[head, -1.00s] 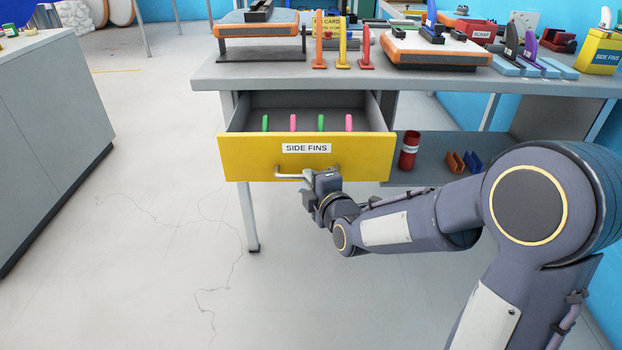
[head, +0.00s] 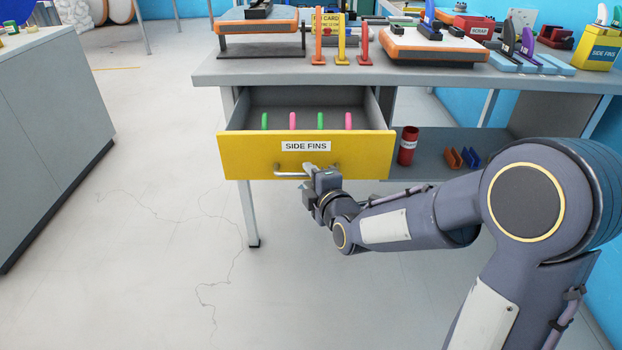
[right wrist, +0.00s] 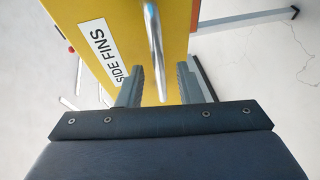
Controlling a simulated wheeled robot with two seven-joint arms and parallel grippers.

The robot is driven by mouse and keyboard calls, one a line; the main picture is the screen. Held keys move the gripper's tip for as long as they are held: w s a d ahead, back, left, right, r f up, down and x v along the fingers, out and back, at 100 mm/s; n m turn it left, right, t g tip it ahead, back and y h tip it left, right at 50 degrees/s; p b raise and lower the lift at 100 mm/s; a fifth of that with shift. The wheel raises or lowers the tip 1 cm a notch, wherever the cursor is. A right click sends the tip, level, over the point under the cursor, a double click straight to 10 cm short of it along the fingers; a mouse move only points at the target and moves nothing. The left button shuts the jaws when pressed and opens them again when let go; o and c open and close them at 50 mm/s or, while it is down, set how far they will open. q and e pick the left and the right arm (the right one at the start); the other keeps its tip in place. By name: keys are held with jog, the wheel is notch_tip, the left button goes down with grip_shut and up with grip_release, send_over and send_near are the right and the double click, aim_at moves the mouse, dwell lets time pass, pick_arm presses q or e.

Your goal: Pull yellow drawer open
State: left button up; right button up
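The yellow drawer (head: 250,158), labelled SIDE FINS, stands pulled out from under the workbench, and its inside shows. Several green and pink pieces (head: 292,121) stand in it. Its metal bar handle (head: 288,174) is on the front; it also shows in the right wrist view (right wrist: 155,45). My right gripper (head: 309,183) is at the right part of the handle. In the right wrist view its two fingers (right wrist: 158,84) are spread, with the handle between them and gaps on both sides. My left gripper is not in view.
The workbench (head: 270,72) carries foil racks, coloured stands and a red scrap bin (head: 474,26). A lower shelf (head: 440,172) with a red cylinder (head: 408,147) is right of the drawer. A grey cabinet (head: 50,120) stands at left. The floor before the drawer is clear.

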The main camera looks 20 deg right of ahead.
jog(key=a+p+v, duration=0.1)
jog(key=p+v, duration=0.1)
jog(key=v, duration=0.5)
jog(key=shift+s+d, duration=0.4)
jog(key=shift+d, duration=0.1)
